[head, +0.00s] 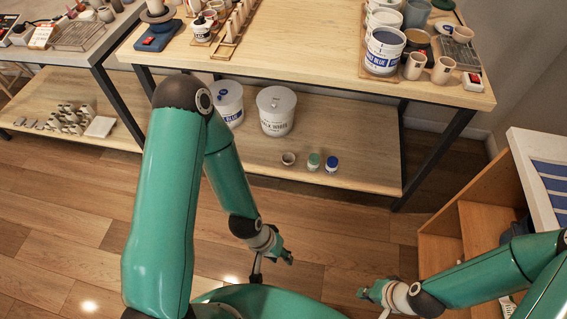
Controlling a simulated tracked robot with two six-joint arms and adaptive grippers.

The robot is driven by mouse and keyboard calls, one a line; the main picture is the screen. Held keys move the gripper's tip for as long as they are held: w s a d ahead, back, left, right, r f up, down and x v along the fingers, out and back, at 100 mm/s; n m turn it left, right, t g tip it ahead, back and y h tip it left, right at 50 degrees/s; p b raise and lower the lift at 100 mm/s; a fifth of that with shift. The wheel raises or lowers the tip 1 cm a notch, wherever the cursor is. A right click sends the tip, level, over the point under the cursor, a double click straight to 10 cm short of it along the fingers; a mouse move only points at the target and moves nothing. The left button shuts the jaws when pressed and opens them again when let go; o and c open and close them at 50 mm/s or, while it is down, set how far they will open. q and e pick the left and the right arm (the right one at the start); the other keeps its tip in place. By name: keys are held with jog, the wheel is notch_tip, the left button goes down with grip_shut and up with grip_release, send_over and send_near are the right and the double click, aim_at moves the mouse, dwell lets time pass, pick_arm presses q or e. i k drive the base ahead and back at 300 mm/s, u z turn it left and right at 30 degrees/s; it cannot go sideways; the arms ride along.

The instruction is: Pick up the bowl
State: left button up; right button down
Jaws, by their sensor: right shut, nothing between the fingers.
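My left gripper (284,257) is over the floor in front of that shelf, below and apart from the vessel. I cannot tell whether its fingers are open or shut, and no object shows in it. My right gripper (366,293) is low at the right, over the floor, shut and empty, far from the vessel.
Two white buckets (276,111) stand behind the vessel. A green-lidded jar (314,161) and a blue-lidded jar (332,164) are beside it. The tabletop (300,65) overhangs the shelf.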

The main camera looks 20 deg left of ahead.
aim_at(288, 158)
jog(key=z, duration=0.1)
jog(key=i, duration=0.95)
jog(key=u, duration=0.1)
